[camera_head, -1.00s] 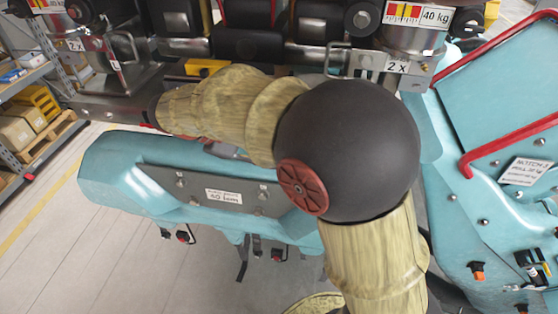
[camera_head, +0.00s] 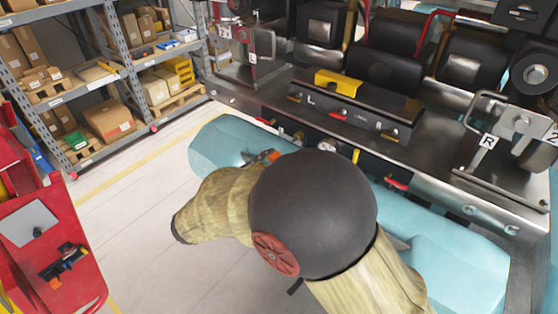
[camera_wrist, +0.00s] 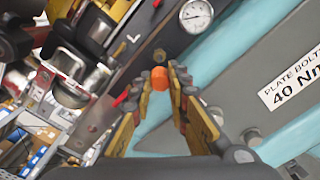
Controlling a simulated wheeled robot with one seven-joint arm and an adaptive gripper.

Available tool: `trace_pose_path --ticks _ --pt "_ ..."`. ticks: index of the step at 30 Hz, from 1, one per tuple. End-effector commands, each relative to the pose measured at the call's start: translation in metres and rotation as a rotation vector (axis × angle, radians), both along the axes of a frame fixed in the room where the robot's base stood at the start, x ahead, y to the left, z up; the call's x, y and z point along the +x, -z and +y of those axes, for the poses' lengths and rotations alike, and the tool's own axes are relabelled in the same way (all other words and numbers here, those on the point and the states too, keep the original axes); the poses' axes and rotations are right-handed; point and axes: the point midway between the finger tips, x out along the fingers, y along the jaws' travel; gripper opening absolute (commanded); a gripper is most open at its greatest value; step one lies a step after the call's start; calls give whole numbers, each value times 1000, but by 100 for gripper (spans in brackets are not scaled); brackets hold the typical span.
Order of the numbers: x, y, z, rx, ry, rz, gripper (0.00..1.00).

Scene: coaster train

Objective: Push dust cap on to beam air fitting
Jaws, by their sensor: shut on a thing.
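In the wrist view, my gripper (camera_wrist: 161,82) is shut on a small orange dust cap (camera_wrist: 160,77) held between its fingertips. A brass fitting (camera_wrist: 160,56) on the dark metal beam (camera_wrist: 176,38) shows just beyond the cap, nearly in line with it. I cannot tell whether cap and fitting touch.
A pressure gauge (camera_wrist: 196,15) sits beside the fitting. A light blue body with a grey plate (camera_wrist: 245,85) lies close on the right. In the head view, a red cart (camera_head: 45,235) stands left, shelving (camera_head: 125,60) behind, with open floor (camera_head: 140,215) between.

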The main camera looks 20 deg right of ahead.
Motion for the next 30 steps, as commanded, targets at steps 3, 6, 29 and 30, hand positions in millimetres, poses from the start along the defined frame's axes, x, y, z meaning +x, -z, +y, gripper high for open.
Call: trace_pose_path --ticks 3,6,29,30 --pt "0 0 0 1 1 0 4" --pt "0 0 0 1 2 0 4" --pt "28 1 -39 5 5 2 4" --pt "29 1 -40 5 5 2 4"
